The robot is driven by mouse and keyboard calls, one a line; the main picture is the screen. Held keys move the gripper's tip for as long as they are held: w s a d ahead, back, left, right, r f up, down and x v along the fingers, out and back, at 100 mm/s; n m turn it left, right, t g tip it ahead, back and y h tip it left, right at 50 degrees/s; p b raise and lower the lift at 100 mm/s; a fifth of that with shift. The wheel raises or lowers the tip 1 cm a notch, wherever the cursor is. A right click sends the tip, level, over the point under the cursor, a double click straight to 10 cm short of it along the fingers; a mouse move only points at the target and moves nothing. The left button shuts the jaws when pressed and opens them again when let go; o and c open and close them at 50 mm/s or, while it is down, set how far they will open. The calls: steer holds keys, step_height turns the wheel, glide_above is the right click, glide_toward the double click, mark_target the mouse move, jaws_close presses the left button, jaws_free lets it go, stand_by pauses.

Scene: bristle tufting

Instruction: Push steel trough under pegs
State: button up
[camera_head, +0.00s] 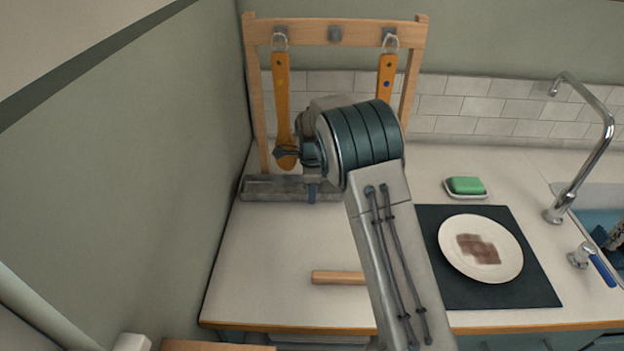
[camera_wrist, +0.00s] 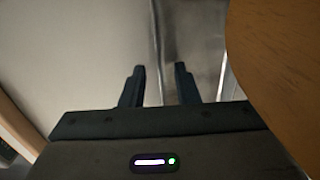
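The grey steel trough (camera_head: 262,188) lies on the counter at the foot of the wooden peg rack (camera_head: 310,32), at its left side. My arm hides part of its right end. Two orange wooden handled tools hang by loops from the outer pegs, the left tool (camera_head: 282,95) above the trough and the right tool (camera_head: 386,78) partly behind my arm.
A wooden rod (camera_head: 338,278) lies near the counter's front. A plate (camera_head: 480,248) on a dark mat (camera_head: 530,285), a green soap block (camera_head: 466,185) on a dish, and the sink tap (camera_head: 590,150) are to the right. A wall borders the left. The front-left counter is clear.

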steer(key=shift+f, duration=0.35)
jaws_close()
steer(key=shift+d, duration=0.15)
steer(key=shift+w+d, duration=0.25)
steer(key=shift+d, duration=1.5)
steer(key=shift+w+d, duration=0.2)
steer(key=shift+d, duration=1.6)
steer(key=shift+w+d, duration=0.25)
steer(key=shift+d, duration=1.5)
jaws_free()
